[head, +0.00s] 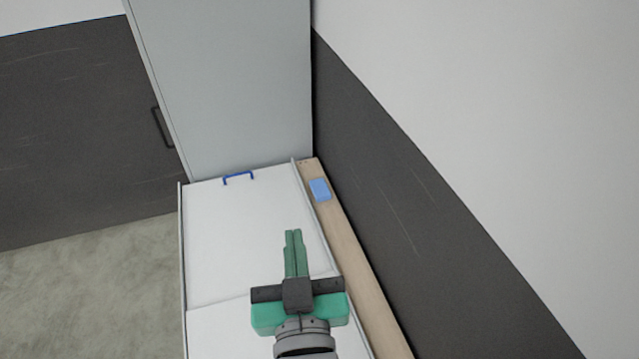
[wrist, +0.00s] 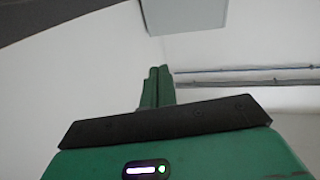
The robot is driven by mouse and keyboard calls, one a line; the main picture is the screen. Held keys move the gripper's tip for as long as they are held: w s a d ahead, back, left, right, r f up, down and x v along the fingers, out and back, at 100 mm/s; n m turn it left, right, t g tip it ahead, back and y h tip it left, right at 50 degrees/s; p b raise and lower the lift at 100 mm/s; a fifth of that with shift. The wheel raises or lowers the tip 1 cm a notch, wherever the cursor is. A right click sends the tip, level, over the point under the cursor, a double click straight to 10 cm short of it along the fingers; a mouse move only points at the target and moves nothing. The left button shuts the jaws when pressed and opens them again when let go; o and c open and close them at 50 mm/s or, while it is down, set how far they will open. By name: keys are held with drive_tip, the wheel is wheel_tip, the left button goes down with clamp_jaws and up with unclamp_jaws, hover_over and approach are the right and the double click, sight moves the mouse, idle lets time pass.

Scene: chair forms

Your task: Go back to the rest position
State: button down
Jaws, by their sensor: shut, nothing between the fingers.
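My gripper (head: 293,232) is green with a dark crossbar and reaches over the white table surface in the head view. Its two green fingers lie together with nothing between them. In the wrist view the fingers (wrist: 158,72) also show side by side and shut. The fingers point toward the tall grey cabinet and are apart from any object.
A white surface (head: 225,250) with raised edges lies below my gripper. A blue handle (head: 238,177) is at its far end, before a grey cabinet (head: 230,90). A blue block (head: 320,190) lies on a wooden ledge (head: 348,255) along the dark wall at right.

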drive_tip(key=s+d+r+m+t+h, duration=0.1)
drive_tip(key=s+r+t, duration=0.2)
drive_tip(key=r, duration=1.1)
drive_tip(key=s+d+r+m+t, duration=0.1)
drive_tip(key=s+d+r+t, duration=0.1)
drive_tip(key=r, duration=1.2)
drive_tip(key=shift+s+t+h+p, duration=0.4)
drive_tip(key=shift+s+t, duration=0.4)
drive_tip(key=shift+s, duration=0.25)
